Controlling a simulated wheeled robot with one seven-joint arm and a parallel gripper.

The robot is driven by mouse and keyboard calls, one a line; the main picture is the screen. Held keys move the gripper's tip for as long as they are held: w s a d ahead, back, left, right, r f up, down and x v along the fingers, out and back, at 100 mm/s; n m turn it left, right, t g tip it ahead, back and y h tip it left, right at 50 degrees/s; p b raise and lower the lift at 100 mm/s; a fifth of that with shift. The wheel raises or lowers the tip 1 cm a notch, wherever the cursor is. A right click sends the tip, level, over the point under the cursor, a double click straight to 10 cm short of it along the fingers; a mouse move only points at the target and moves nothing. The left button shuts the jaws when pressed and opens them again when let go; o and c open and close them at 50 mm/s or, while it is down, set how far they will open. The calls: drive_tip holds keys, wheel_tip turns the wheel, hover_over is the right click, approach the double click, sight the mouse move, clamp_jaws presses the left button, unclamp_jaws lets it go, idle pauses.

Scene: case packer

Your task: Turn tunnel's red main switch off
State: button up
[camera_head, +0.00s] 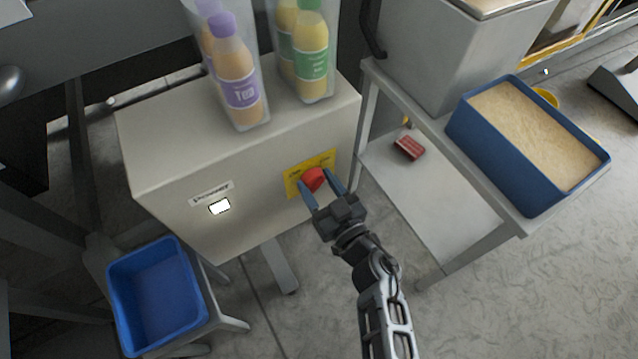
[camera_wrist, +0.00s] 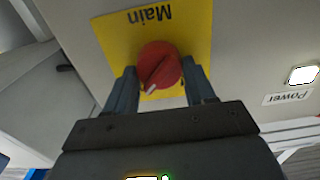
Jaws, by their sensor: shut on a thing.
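The red main switch (camera_head: 313,179) is a round knob on a yellow plate (camera_head: 293,184) on the front of the beige cabinet (camera_head: 165,213). In the wrist view the red knob (camera_wrist: 160,66) sits on the yellow plate (camera_wrist: 112,35) marked "Main", which appears upside down. The knob's white pointer mark points down and slightly left in that view. My gripper (camera_head: 322,188) has one finger on each side of the knob and is shut on it. Its fingers also show in the wrist view (camera_wrist: 163,90), hiding part of the knob's sides.
A lit white lamp labelled "Power" (camera_wrist: 302,75) is on the cabinet front. Bottles in clear packs (camera_head: 237,75) stand on top. A blue bin (camera_head: 158,295) is at lower left. A trolley (camera_head: 430,215) with a blue tray (camera_head: 500,165) stands close on the right.

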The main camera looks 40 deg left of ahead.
drive_tip(key=shift+c, duration=0.7)
drive_tip(key=n, duration=0.3)
drive_tip(key=shift+s+n, duration=0.1)
drive_tip(key=shift+n, duration=0.3)
drive_tip(key=n+b, duration=0.1)
drive_tip(key=n, duration=0.3)
drive_tip(key=shift+s+f+n, duration=0.1)
drive_tip(key=shift+f+n, duration=0.05)
drive_tip(key=shift+n, duration=0.15)
drive_tip(key=n+b, duration=0.1)
drive_tip(key=n, duration=0.3)
drive_tip(key=shift+f+n, duration=0.15)
drive_tip(key=shift+n, duration=0.15)
drive_tip(key=shift+n+b, duration=0.8)
drive_tip(key=shift+n, duration=1.6)
